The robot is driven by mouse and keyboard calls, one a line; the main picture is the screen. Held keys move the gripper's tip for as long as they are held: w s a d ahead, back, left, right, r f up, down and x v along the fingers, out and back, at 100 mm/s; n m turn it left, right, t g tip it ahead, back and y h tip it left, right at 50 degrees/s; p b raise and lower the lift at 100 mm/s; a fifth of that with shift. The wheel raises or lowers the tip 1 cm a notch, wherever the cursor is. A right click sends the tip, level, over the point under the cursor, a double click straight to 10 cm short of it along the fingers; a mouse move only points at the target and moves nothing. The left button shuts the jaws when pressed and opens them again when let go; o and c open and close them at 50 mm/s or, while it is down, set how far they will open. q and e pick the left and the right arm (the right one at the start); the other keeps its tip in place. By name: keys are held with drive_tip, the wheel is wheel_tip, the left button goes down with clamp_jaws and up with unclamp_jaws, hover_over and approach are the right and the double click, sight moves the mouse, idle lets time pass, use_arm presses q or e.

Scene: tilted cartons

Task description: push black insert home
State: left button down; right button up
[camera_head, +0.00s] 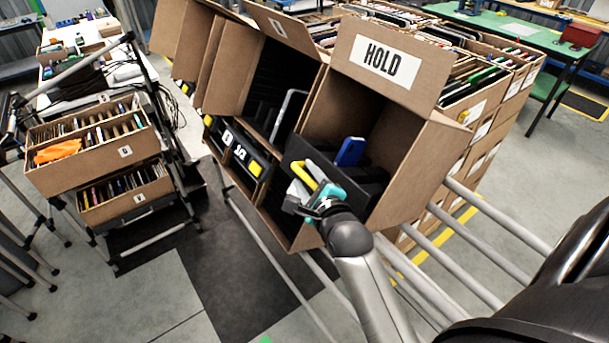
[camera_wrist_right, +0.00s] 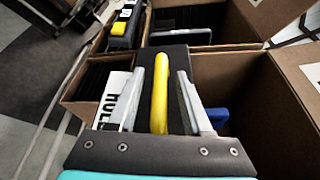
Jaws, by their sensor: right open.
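The black insert (camera_head: 371,182) sits in the open HOLD carton (camera_head: 411,150), and its dark panel (camera_wrist_right: 178,55) also shows in the right wrist view. A yellow handle (camera_wrist_right: 159,92) stands at this panel; how it is fixed is hidden. My right gripper (camera_head: 308,180) is at the carton's open front. In the right wrist view its two grey fingers (camera_wrist_right: 161,76) are apart, one on each side of the yellow handle, with visible gaps. The insert's lower part and back edge are hidden. My left gripper is out of view.
A blue item (camera_head: 350,151) stands in the HOLD carton, right of the fingers. A neighbouring carton (camera_head: 237,78) with dark contents adjoins on the left. Metal rails (camera_head: 470,235) run below. A cart with filled boxes (camera_head: 90,167) stands at the left; floor lies open between.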

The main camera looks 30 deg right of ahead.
clamp_jaws()
idle(1.3)
